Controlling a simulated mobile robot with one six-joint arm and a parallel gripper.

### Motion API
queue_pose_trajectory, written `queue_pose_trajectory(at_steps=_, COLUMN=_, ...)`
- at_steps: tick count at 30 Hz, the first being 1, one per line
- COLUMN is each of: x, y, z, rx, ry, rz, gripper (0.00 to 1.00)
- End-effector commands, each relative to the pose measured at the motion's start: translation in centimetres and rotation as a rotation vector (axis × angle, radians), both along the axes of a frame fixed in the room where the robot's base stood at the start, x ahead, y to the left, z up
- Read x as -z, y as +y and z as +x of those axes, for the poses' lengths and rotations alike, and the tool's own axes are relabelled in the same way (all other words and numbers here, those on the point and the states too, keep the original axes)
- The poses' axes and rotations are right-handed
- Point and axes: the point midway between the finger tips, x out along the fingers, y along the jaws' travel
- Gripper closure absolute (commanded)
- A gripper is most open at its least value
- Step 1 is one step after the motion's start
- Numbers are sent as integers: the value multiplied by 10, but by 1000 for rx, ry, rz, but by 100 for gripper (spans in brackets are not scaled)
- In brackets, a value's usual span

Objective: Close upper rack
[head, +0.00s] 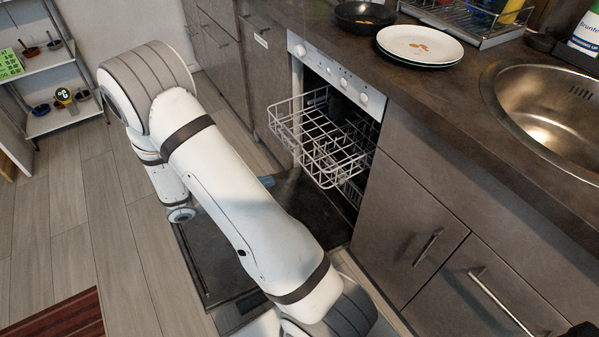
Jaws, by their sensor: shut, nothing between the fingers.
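The upper rack (318,139), a white wire basket, is pulled out of the dishwasher under the counter and juts over the open door. It looks empty. The dishwasher door (208,262) lies folded down flat near the floor. My white arm crosses in front of the door and hides part of it. My gripper (267,182) is mostly hidden behind the arm; only a small blue-grey end shows, below and left of the rack and apart from it in the picture. No object shows at that end.
A lower rack (351,190) shows partly inside the dishwasher. The counter above holds a black pan (364,16), stacked plates (420,44) and a sink (548,98). Drawer fronts (415,215) stand to the right. Open floor (85,215) and a shelf (62,118) are at left.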

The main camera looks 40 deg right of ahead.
Motion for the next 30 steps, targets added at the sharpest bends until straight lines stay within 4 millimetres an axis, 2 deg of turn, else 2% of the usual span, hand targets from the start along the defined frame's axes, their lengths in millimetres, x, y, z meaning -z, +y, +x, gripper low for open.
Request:
queue_pose_trajectory(at_steps=1, x=15, y=2, z=6, rx=-39, ry=35, rz=-33, gripper=100)
queue_pose_trajectory(at_steps=3, x=25, y=4, z=12, rx=-81, ry=66, rz=-67, gripper=100)
queue_pose_trajectory(at_steps=8, x=35, y=4, z=20, rx=-130, ry=98, rz=-106, gripper=100)
queue_pose_trajectory(at_steps=11, x=36, y=-4, z=20, rx=-133, ry=100, rz=-109, gripper=100)
queue_pose_trajectory(at_steps=14, x=36, y=-20, z=18, rx=-130, ry=100, rz=-108, gripper=100)
queue_pose_trajectory(at_steps=24, x=37, y=-92, z=13, rx=-128, ry=98, rz=-107, gripper=100)
queue_pose_trajectory(at_steps=30, x=36, y=-121, z=12, rx=-131, ry=97, rz=-106, gripper=100)
